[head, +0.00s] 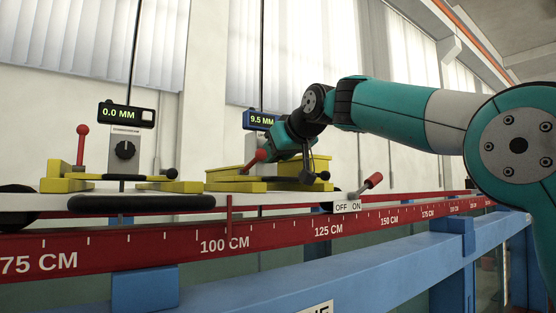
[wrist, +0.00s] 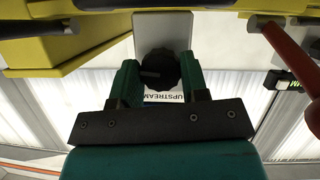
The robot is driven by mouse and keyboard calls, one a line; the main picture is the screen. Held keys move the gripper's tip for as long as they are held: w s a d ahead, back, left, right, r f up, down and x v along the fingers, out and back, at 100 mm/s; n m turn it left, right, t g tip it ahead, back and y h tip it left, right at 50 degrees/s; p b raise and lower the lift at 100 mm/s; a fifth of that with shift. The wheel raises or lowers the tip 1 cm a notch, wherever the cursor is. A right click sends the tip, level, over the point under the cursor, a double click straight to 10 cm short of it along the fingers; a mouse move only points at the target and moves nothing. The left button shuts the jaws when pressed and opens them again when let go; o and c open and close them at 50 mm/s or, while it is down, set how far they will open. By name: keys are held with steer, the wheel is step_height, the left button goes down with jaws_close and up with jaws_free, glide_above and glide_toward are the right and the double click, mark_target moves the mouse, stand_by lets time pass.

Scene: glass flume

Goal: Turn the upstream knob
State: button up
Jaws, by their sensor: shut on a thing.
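The upstream knob (wrist: 158,67) is black and round, on a grey plate marked UPSTREAM, which shows upside down in the wrist view. My gripper (wrist: 158,80) has its two teal fingers on either side of the knob and is shut on it. A light pointer mark shows on the knob's face. In the head view my gripper (head: 284,142) is at the right-hand gauge, below its 9.5 MM display (head: 259,120), and the knob is hidden behind it.
A left-hand gauge has a 0.0 MM display (head: 126,115) and its own black knob (head: 124,150). Red-tipped levers (head: 82,132) and yellow blocks stand close around both gauges. An OFF/ON switch with a red handle (head: 373,181) is at the right. A red scale rail (head: 180,240) runs in front.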

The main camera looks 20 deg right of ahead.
steer(key=n+t+h+b, duration=0.1)
steer(key=n+h, duration=0.1)
steer(key=n, duration=0.2)
stand_by(0.4)
steer(key=shift+n+t, duration=0.3)
steer(key=o, duration=0.9)
steer(key=shift+a, duration=0.1)
steer(key=shift+o, duration=0.2)
steer(key=a+b+v, duration=0.1)
steer(key=b+v, duration=0.1)
steer(key=v, duration=1.5)
steer(key=shift+s+d+h+b, duration=0.2)
steer(key=shift+d+h+b, duration=0.05)
steer(key=shift+h+b, duration=0.1)
steer(key=shift+r, duration=0.2)
